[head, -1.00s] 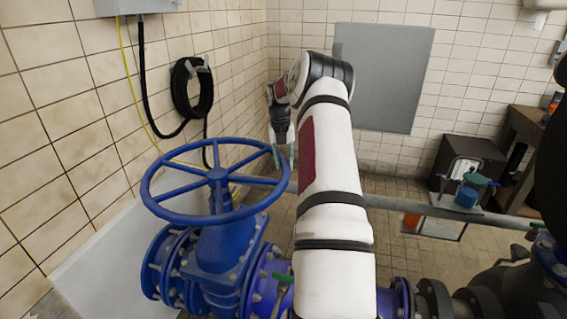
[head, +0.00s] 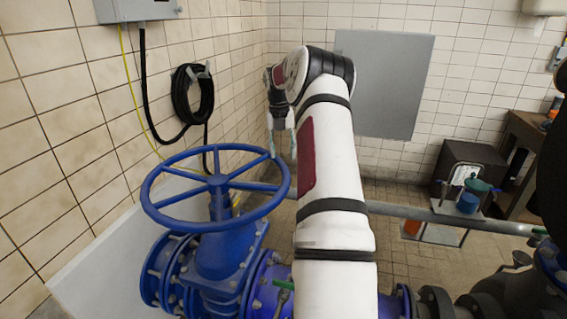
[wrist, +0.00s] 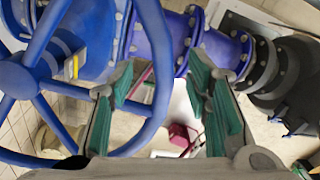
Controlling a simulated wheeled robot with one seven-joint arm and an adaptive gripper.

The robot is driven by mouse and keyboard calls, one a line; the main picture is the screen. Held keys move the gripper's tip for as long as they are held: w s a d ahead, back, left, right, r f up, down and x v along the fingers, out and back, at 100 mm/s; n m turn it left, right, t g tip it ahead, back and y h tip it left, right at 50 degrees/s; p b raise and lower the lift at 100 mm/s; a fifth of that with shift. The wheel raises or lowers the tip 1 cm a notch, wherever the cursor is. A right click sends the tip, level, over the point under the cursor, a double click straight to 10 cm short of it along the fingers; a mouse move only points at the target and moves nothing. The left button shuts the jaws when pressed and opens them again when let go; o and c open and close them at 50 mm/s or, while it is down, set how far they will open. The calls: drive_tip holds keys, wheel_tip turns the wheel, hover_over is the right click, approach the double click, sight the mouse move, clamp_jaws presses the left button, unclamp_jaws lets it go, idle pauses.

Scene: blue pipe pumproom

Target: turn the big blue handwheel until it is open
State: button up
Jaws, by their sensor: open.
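The big blue handwheel (head: 218,181) lies nearly flat on top of the blue valve (head: 222,250), left of my arm in the head view. Its spokes, hub and full rim show. My gripper (head: 281,148) hangs at the far right side of the rim, fingers pointing down. In the wrist view, the handwheel (wrist: 38,75) fills the left side. My gripper's green-padded fingers (wrist: 165,85) are spread apart and hold nothing.
A tiled wall with a coiled black hose (head: 192,95) stands left of the wheel. Blue and dark pipework runs low along the front right.

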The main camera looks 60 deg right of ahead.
drive_tip(key=shift+w+a+r, duration=0.1)
drive_tip(key=shift+w+r, duration=0.05)
drive_tip(key=shift+r, duration=2.55)
